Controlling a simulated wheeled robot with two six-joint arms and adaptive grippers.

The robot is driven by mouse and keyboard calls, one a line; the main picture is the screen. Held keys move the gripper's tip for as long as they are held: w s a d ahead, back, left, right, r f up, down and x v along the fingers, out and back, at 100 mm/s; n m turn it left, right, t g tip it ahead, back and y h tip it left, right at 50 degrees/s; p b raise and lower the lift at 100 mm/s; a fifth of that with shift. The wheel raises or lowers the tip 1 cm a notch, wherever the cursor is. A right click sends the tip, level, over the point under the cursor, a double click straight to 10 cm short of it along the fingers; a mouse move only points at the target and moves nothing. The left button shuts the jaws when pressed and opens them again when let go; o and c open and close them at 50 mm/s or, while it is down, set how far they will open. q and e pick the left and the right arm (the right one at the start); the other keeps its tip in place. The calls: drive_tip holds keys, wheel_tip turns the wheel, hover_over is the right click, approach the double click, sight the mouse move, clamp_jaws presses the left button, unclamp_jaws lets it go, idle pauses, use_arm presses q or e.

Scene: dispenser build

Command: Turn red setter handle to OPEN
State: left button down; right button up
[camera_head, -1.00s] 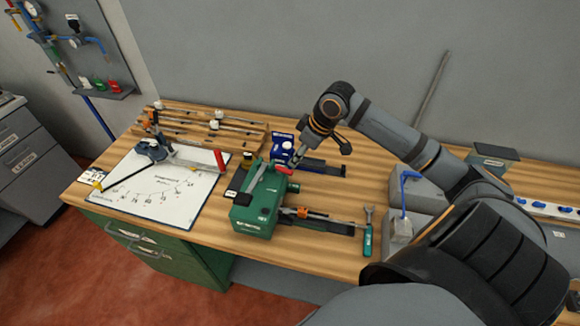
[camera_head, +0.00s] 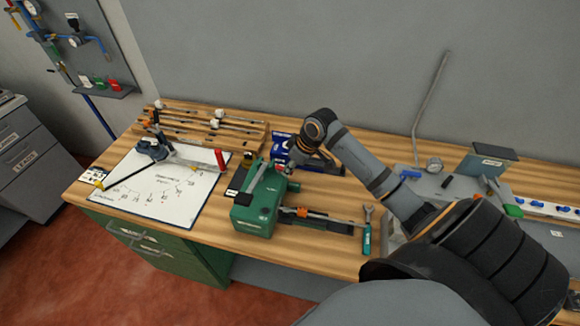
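A green machine (camera_head: 257,214) stands on the wooden bench with a black label plate (camera_head: 233,191) and a slanted grey-green bar on top. A small red part (camera_head: 279,167), perhaps the setter handle, shows at its upper back edge, largely covered by my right gripper (camera_head: 284,163). My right gripper points down to the left over the machine's back edge. Its fingers are small and dark here, so I cannot tell if they are open or touching the red part. Another red handle (camera_head: 220,160) stands on a grey tool at the left. My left gripper is not in view.
A blue box (camera_head: 279,145) sits close behind my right gripper. A white drawing sheet (camera_head: 150,193) lies left of the machine, with a wooden rack (camera_head: 200,127) of rods behind. A teal-handled wrench (camera_head: 367,238) lies to the right. Grey equipment stands at the far right.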

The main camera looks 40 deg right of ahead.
clamp_jaws()
drive_tip(key=shift+w+d+r+n+p, duration=0.1)
drive_tip(key=shift+d+n+p, duration=0.15)
drive_tip(key=shift+n, duration=0.25)
drive_tip(key=shift+w+d+n+g+y, duration=0.15)
drive_tip(key=shift+n+y, duration=0.1)
drive_tip(key=shift+n, duration=0.25)
drive_tip(key=shift+w+n+g+y, duration=0.15)
drive_tip(key=shift+n+y, duration=0.1)
drive_tip(key=shift+n, duration=0.25)
drive_tip(key=shift+s, duration=0.1)
drive_tip(key=o, duration=0.5)
unclamp_jaws()
